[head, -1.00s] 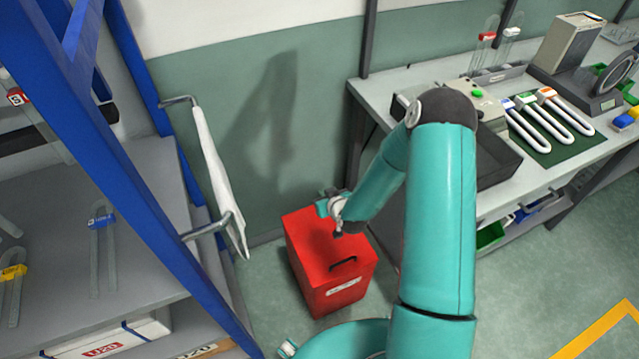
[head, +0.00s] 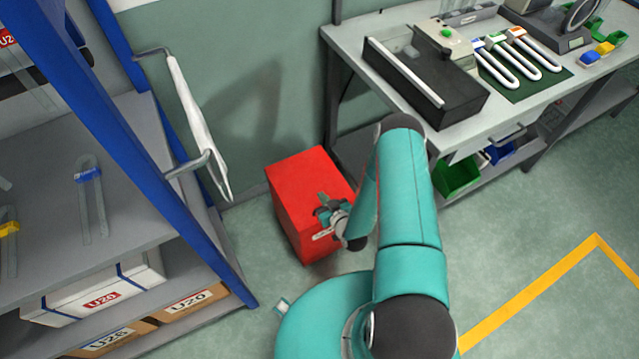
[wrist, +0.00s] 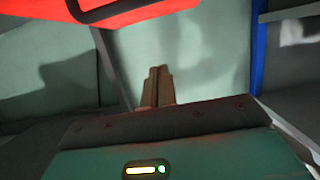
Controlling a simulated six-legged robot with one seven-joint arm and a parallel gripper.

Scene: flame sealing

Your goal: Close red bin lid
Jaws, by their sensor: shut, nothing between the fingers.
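The red bin (head: 296,185) stands on the floor between the shelf rack and the workbench. In the head view its red top looks flat and level with the walls, with no open gap showing. My gripper (head: 326,206) is over the bin's near right part and hides the lid's dark handle and part of the white label. Whether it touches the bin cannot be told. In the wrist view my gripper (wrist: 158,86) is shut and empty, its fingers together. The red lid (wrist: 150,10) with its dark handle crosses the top of that view, apart from the fingertips in the picture.
A blue-framed rack (head: 150,160) with a white cloth (head: 195,125) on a rail stands left of the bin. The workbench (head: 480,115) with a black tray and tools stands to the right. A green bin (head: 458,178) sits below it. Floor at the right is clear.

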